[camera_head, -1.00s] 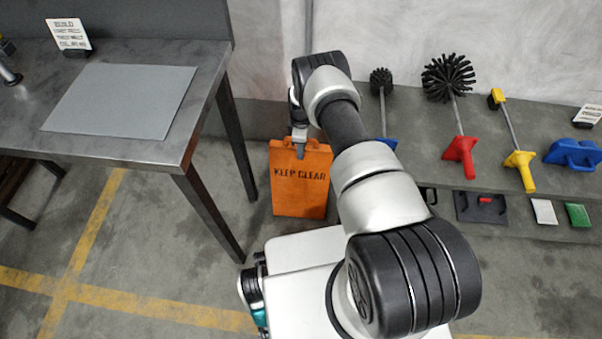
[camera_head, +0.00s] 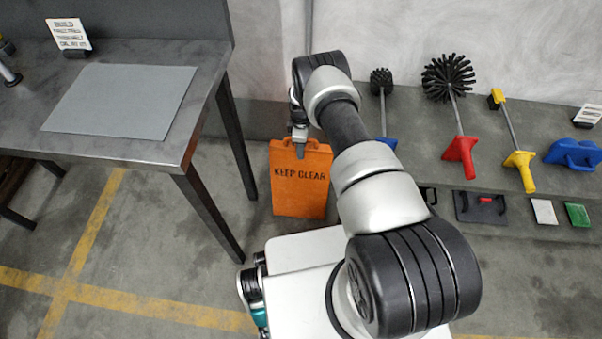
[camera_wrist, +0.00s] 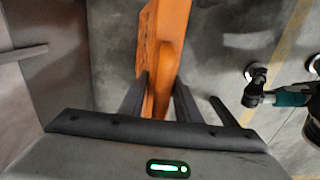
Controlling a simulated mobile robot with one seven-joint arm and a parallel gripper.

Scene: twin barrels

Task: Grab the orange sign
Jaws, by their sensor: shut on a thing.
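The orange sign (camera_head: 300,192) with black "KEEP CLEAR" lettering stands upright on the floor between the metal table and the shelf in the head view. My gripper (camera_head: 300,148) is at its top edge, reaching down from above. In the wrist view the sign (camera_wrist: 166,45) is seen along its edge, running between the fingers of my gripper (camera_wrist: 160,98), which are shut on its top part. The far lower part of the sign is out of the wrist view.
A metal table (camera_head: 120,150) with a grey mat (camera_head: 120,100) stands at the left, its legs close to the sign. A shelf (camera_head: 430,150) at the right holds several brushes. A grey wall is behind the sign. Yellow lines (camera_head: 150,306) cross the open floor.

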